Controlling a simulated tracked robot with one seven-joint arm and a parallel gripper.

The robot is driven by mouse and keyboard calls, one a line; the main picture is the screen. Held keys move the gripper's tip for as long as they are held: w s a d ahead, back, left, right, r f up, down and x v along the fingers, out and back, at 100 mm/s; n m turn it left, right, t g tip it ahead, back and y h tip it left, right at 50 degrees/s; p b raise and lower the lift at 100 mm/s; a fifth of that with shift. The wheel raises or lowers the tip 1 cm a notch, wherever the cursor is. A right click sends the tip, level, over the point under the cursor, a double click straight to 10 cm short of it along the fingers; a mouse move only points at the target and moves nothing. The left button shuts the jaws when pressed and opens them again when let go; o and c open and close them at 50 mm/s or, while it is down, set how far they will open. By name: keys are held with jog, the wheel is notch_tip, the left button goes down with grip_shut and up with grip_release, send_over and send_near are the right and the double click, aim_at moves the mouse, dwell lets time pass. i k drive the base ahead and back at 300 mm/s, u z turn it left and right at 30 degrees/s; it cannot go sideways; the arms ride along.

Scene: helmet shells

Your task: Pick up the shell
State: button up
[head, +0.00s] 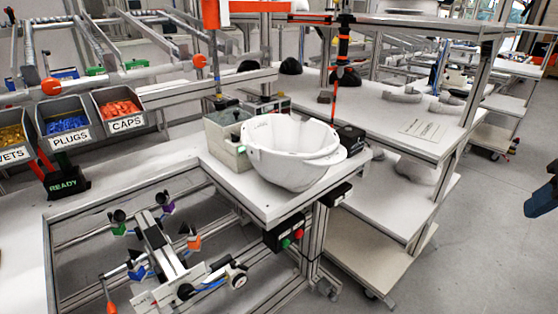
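The white helmet shell (288,162) lies open side up on the pale corner worktop (268,205), its hollow inside facing up and its brim toward the right. Nothing is gripping it. A dark blue and black part (542,201) juts in at the right edge, far to the right of the shell and apart from it. It looks like the end of my gripper, but it is cut off by the frame, and I cannot see two fingers or any opening between them.
A grey-green box (228,140) stands just left of the shell, and a black device (349,138) stands close on its right. An orange-and-black tool (342,50) hangs behind. Labelled bins (118,107) are at left. A fixture (165,245) sits below. Grey floor is clear at right.

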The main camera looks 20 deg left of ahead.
aim_at(292, 155)
jog(key=k, duration=1.5)
jog(key=u, duration=1.35)
jog(key=i, duration=1.5)
jog(key=u, duration=0.05)
